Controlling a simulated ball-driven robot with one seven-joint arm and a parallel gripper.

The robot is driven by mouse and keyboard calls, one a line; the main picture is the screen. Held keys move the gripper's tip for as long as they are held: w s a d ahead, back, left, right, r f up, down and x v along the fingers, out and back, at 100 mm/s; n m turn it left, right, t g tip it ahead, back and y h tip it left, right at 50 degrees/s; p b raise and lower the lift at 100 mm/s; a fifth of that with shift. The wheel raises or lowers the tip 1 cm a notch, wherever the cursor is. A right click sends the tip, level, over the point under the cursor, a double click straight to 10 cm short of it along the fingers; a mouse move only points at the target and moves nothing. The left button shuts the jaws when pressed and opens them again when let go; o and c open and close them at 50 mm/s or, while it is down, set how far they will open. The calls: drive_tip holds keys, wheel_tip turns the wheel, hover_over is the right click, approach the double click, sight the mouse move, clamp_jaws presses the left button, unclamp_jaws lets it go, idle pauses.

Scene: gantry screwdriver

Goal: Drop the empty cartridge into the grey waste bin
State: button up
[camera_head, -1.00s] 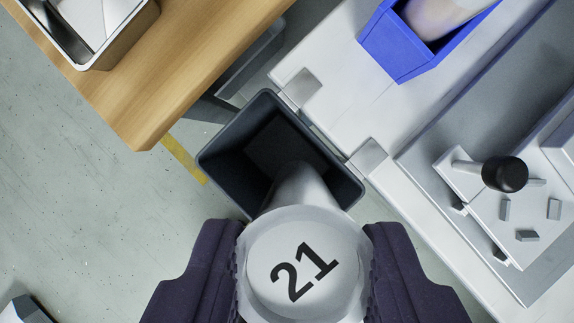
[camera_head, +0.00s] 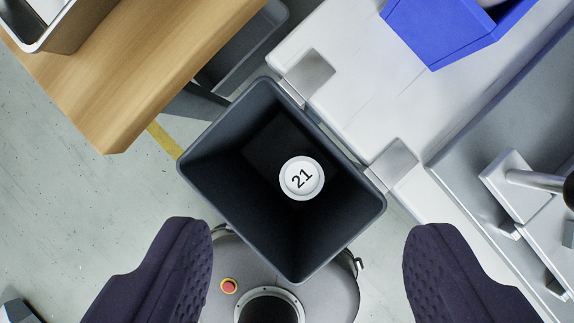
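The cartridge (camera_head: 302,178), seen end-on with a white cap marked 21, is inside the dark grey waste bin (camera_head: 225,140). I cannot tell whether it touches the bin's floor. The bin hangs by two metal brackets at the edge of the white bench. My gripper (camera_head: 308,265) is open and empty, its two dark padded fingers wide apart at the lower left and lower right, above the bin in this downward view.
A wooden table (camera_head: 130,70) with a metal tray (camera_head: 75,35) is at upper left. A blue bin (camera_head: 440,30) stands on the white bench (camera_head: 370,75). A grey fixture (camera_head: 510,190) with a lever is at right. Floor (camera_head: 70,190) shows at left.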

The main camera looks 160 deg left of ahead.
drive_tip(key=p+v, duration=0.4)
drive_tip(key=v, duration=0.3)
drive_tip(key=w+d+r+t+h, duration=0.15)
drive_tip(key=w+r, duration=0.25)
drive_tip(key=r, duration=0.5)
drive_tip(key=w+d+r+m+t, duration=0.15)
drive_tip(key=w+r, duration=0.25)
drive_tip(key=r, duration=0.4)
drive_tip(key=w+r+t+h, duration=0.1)
drive_tip(key=w+r+t, duration=0.1)
drive_tip(key=w+r, duration=0.5)
drive_tip(key=s+a+r+t, duration=0.1)
drive_tip(key=s+r, duration=0.3)
drive_tip(key=r, duration=0.9)
drive_tip(key=s+a+r+t+y+b, duration=0.1)
drive_tip(key=s+r+t, duration=0.2)
drive_tip(key=r, duration=0.9)
drive_tip(key=s+a+r+t+y, duration=0.1)
drive_tip(key=s+r+t, duration=0.1)
drive_tip(key=s+r, duration=0.5)
wheel_tip(320, 180, up, 7)
drive_tip(key=shift+a+f, duration=0.15)
drive_tip(key=shift+a, duration=0.1)
drive_tip(key=shift+w+d, duration=0.1)
